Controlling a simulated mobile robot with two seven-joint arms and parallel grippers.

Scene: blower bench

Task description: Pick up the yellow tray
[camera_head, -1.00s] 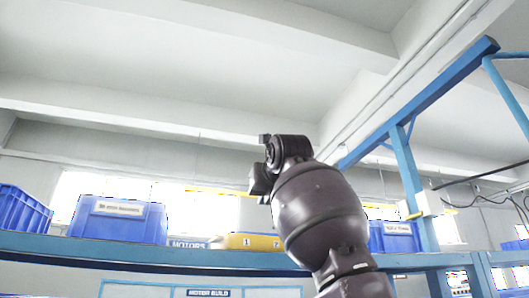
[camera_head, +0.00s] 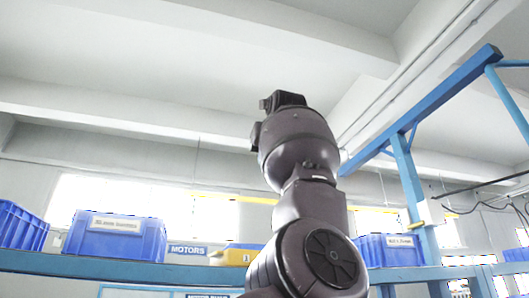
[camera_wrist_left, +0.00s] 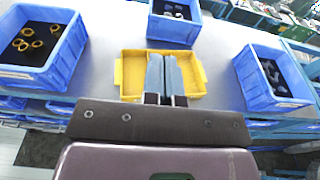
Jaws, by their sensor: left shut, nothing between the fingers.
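The yellow tray (camera_wrist_left: 132,72) lies on the light shelf surface in the left wrist view, between blue bins. In the head view a part of the yellow tray (camera_head: 230,254) shows above the blue shelf edge, its right side hidden behind my arm. My left gripper (camera_wrist_left: 163,58) is shut and empty. In the left wrist view its two fingers lie together across the middle of the tray and hide part of it. I cannot tell whether they touch it. The right gripper is not seen.
A blue bin with yellow rings (camera_wrist_left: 72,62) stands left of the tray in the left wrist view. Another blue bin (camera_wrist_left: 172,30) is behind it and a third blue bin (camera_wrist_left: 262,92) is to its right. A blue frame beam (camera_head: 425,105) rises at right in the head view.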

